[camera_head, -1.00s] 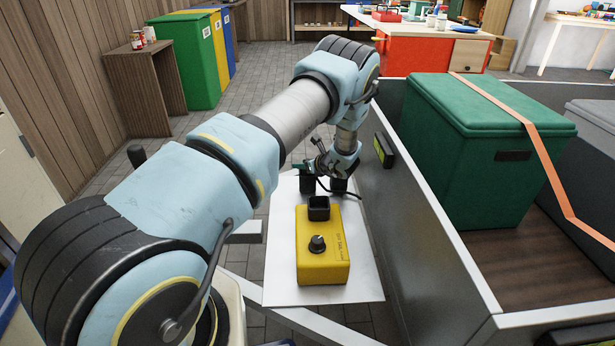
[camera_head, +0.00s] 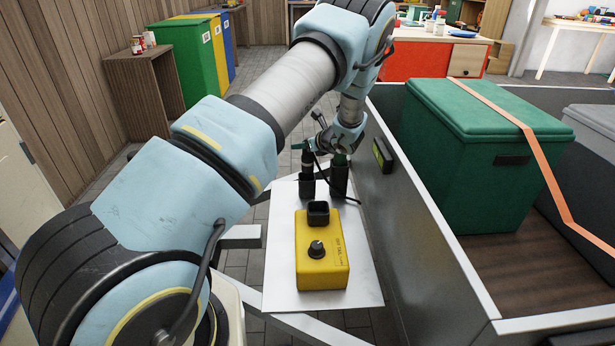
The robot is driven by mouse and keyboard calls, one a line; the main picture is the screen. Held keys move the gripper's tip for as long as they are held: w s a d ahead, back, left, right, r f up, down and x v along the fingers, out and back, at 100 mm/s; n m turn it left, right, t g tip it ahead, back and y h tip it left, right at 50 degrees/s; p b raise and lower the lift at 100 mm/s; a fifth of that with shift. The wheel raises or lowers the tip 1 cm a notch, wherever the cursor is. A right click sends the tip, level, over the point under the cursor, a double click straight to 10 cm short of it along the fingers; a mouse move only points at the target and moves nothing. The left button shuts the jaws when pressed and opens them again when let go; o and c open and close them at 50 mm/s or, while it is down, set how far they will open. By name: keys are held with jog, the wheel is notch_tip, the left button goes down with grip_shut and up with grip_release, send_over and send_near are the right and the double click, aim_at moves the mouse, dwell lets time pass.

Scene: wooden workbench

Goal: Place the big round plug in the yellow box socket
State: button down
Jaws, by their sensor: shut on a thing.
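The yellow box (camera_head: 323,267) lies on a white board, with a black knob on its near part. Its black square socket (camera_head: 319,219) stands up at the far end, and its opening looks empty. My gripper (camera_head: 322,158) is beyond the box, above the far end of the board, apart from the socket. It is shut on what looks like a dark plug (camera_head: 339,176) with a black cable. The fingertips are small and partly hidden, so the plug's shape and exact grip are unclear. Another dark upright piece (camera_head: 307,183) stands to the left.
The white board (camera_head: 360,278) has bare room around the box. A grey metal wall (camera_head: 400,225) rises close on the right, with a green chest (camera_head: 485,155) behind it. A wooden stand (camera_head: 143,90) and bins are farther back left.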

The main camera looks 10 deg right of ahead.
jog(key=s+a+r+b, duration=0.1)
jog(key=s+r, duration=0.3)
jog(key=s, duration=0.6)
jog(key=s+a+r+b, duration=0.15)
jog(key=s+r, duration=0.25)
jog(key=s, duration=0.7)
jog(key=shift+s+d+f+b, duration=0.1)
jog(key=shift+f+b, duration=0.45)
jog(key=shift+f, duration=1.8)
jog(key=shift+s+d+f+b, duration=0.1)
jog(key=shift+f+b, duration=0.4)
jog(key=shift+f, duration=1.85)
jog(key=shift+f, duration=0.2)
jog(key=shift+c, duration=2.2)
grip_release()
jog(key=shift+r, duration=0.15)
